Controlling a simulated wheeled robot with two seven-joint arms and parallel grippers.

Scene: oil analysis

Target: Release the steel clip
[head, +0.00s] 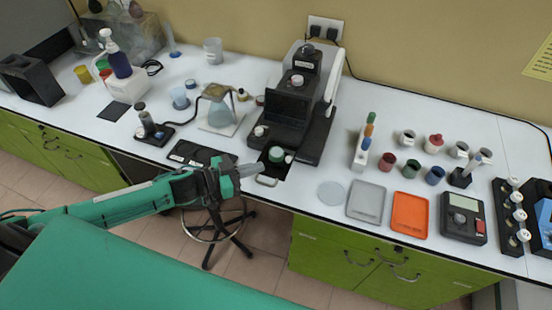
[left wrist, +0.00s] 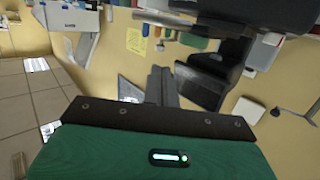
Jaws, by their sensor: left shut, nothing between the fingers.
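My left gripper (head: 256,169) reaches in from the left with its fingers together and empty. Its tips are at the front of the black instrument (head: 290,103), beside the small tray (head: 267,182) at its front edge. In the left wrist view the closed fingers (left wrist: 162,86) point at the dark instrument body (left wrist: 215,70). I cannot make out a steel clip for certain. Whether the tips touch the tray or only overlap it in the picture is unclear. My right gripper is not in view.
A flask (head: 222,113) on a stand and a black keyboard-like pad (head: 197,154) are left of the instrument. On the right are a vial rack (head: 362,148), a grey tray (head: 367,202), an orange tray (head: 410,215) and a meter (head: 463,217). A stool (head: 225,240) stands below the bench edge.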

